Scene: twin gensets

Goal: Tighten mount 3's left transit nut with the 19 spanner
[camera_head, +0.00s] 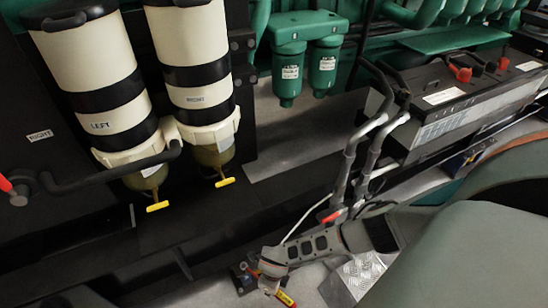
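My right arm comes in from the right, and its grey end reaches low in the middle of the head view. My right gripper (270,279) is there, beside a small dark mount (242,277) with blue and orange parts at floor level. Its fingers are too small and overlapped to tell open from shut. A short yellow and red piece (286,298) shows just below the gripper; I cannot tell whether it is held or whether it is part of a spanner. No nut can be made out, nor any number on the mount. My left gripper is not in view.
Two cream filter canisters (86,55) with yellow drain taps hang at upper left over a dark frame rail. Green filters (290,72) are behind. Grey hoses (350,165) rise beside my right arm to a battery (445,100). A metal tread plate (362,272) lies below the arm.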

